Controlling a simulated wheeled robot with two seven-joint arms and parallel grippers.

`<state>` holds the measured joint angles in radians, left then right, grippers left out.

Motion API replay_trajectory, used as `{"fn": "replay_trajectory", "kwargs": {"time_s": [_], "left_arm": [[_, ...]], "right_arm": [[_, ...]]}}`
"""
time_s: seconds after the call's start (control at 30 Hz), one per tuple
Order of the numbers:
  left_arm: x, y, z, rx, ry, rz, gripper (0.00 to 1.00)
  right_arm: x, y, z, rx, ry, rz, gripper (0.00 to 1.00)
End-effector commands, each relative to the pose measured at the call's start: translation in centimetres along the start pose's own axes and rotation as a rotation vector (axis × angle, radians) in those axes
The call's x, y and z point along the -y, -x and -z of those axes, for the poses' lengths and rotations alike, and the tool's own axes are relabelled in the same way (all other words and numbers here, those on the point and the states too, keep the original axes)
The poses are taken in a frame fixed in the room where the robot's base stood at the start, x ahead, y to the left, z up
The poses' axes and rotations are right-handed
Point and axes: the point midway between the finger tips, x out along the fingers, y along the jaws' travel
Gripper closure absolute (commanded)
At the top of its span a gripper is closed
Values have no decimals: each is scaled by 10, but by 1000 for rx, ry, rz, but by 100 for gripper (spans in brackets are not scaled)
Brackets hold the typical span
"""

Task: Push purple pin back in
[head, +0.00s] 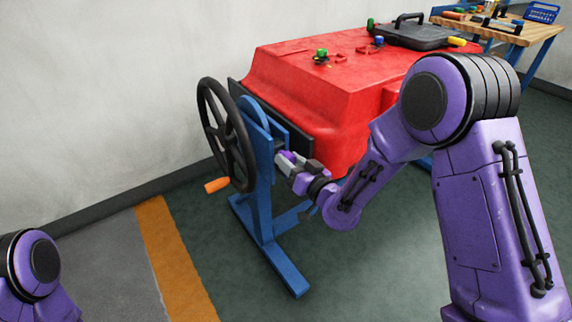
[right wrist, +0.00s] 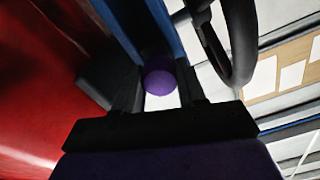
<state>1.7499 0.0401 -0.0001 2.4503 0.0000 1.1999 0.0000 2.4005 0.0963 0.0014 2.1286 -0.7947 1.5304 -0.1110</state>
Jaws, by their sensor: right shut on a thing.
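The purple pin (right wrist: 160,76) shows its round end between the two dark fingers of my right gripper (right wrist: 157,90) in the right wrist view. In the head view my right gripper (head: 284,164) is at the right side of the blue stand (head: 264,175), and a small purple bit of the pin (head: 288,156) shows there. The gripper is shut on the pin. How deep the pin sits in the stand is hidden. My left gripper is not in view; only part of my left arm shows at the lower left.
A workbench (head: 530,32) with tools is at the far right. The floor in front is clear.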

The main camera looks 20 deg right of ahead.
Motion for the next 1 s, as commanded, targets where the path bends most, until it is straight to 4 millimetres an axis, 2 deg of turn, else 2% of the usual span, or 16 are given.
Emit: {"fn": "replay_trajectory", "kwargs": {"time_s": [0.1, 0.13, 0.2, 0.47, 0.57, 0.8, 1.0], "left_arm": [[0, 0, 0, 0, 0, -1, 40], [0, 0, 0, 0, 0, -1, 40], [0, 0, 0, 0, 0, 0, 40], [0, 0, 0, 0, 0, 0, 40], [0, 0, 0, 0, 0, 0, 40], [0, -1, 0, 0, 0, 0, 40], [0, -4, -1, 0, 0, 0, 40]], "right_arm": [[0, -3, 6, -17, 0, 0, 100], [0, -3, 6, -17, 0, 0, 50], [0, -3, 6, -16, 0, 0, 34], [0, -1, 4, -10, 0, 0, 34], [0, 8, 3, -9, -1, -1, 34], [0, 63, 2, -8, -1, -1, 34], [0, 97, 2, -10, 0, 0, 34]]}}
